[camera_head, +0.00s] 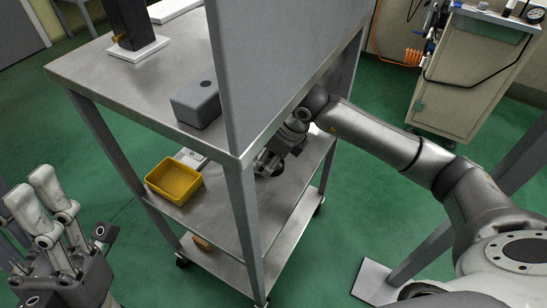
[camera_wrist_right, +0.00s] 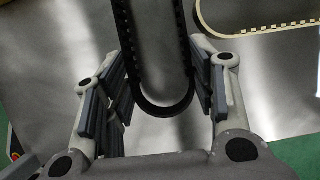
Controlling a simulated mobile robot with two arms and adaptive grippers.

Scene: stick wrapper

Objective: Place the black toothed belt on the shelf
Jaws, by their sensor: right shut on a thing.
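The black toothed belt (camera_wrist_right: 128,50) shows in the right wrist view as a long narrow loop, its rounded end towards my gripper. My right gripper (camera_wrist_right: 165,85) is shut on it, one finger at each long side; it also shows in the head view (camera_head: 272,160), partly hidden by the cart's grey panel. The belt is over the metal middle shelf (camera_head: 222,185); I cannot tell whether it touches the shelf. The belt's far end is out of frame. My left gripper (camera_head: 35,185) is at the lower left, open and empty, away from the cart.
A pale toothed belt (camera_wrist_right: 255,28) lies on the shelf beside the black one. A yellow bin (camera_head: 174,180) stands at the shelf's left end. A grey panel (camera_head: 280,70) and the cart's post (camera_head: 246,220) stand close to my right arm. A grey box (camera_head: 196,104) sits on the top shelf.

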